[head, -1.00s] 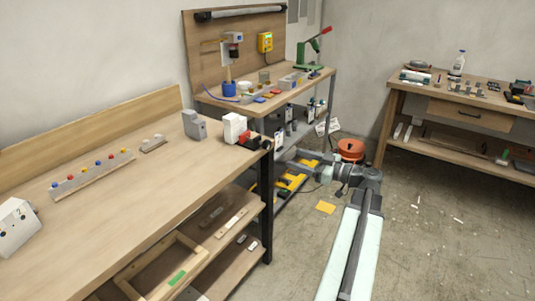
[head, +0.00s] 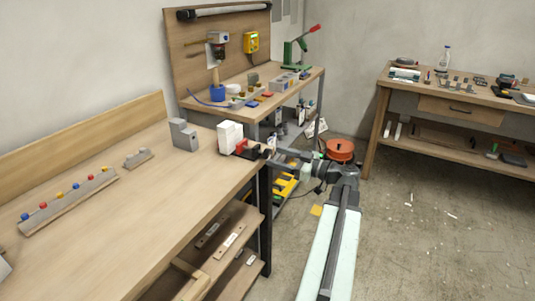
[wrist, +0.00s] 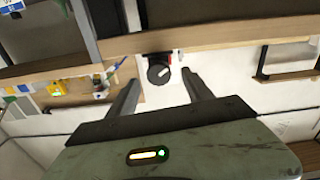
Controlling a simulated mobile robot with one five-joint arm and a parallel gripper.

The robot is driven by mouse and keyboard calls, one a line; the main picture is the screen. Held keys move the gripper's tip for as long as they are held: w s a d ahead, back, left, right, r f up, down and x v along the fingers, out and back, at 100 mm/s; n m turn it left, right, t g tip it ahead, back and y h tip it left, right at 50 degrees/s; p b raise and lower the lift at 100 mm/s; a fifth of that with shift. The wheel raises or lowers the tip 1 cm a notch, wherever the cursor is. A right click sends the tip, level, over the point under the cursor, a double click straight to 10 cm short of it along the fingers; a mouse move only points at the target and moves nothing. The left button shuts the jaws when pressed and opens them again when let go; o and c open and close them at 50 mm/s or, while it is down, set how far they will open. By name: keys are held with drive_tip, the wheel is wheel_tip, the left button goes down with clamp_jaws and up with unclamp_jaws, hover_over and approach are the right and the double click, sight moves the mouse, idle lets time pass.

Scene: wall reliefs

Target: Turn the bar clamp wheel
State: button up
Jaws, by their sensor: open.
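The bar clamp wheel (wrist: 159,74) is a dark round knob with a pale mark across its face. In the wrist view it shows between and beyond my fingertips, with no clear contact. In the head view the red and black clamp (head: 243,149) sits at the right edge of the long wooden bench, beside a white block (head: 230,136). My gripper (wrist: 160,78) is open and empty, its two fingers spread to either side of the wheel. In the head view my arm reaches left to the clamp, and the gripper end is small and partly hard to separate from the wheel.
The long bench (head: 140,200) carries a grey block (head: 183,135) and a strip with coloured knobs (head: 68,200). A second bench (head: 270,105) with tools stands behind. An orange reel (head: 340,150) lies on the floor. The floor at right is open.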

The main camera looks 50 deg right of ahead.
sight(271, 154)
drive_tip(key=x, duration=0.4)
drive_tip(key=shift+w, duration=0.3)
drive_tip(key=c, duration=1)
drive_tip(key=shift+s+d, duration=0.2)
clamp_jaws()
drive_tip(key=shift+w+a, duration=0.15)
drive_tip(key=shift+a, duration=0.05)
drive_tip(key=shift+m, duration=0.4)
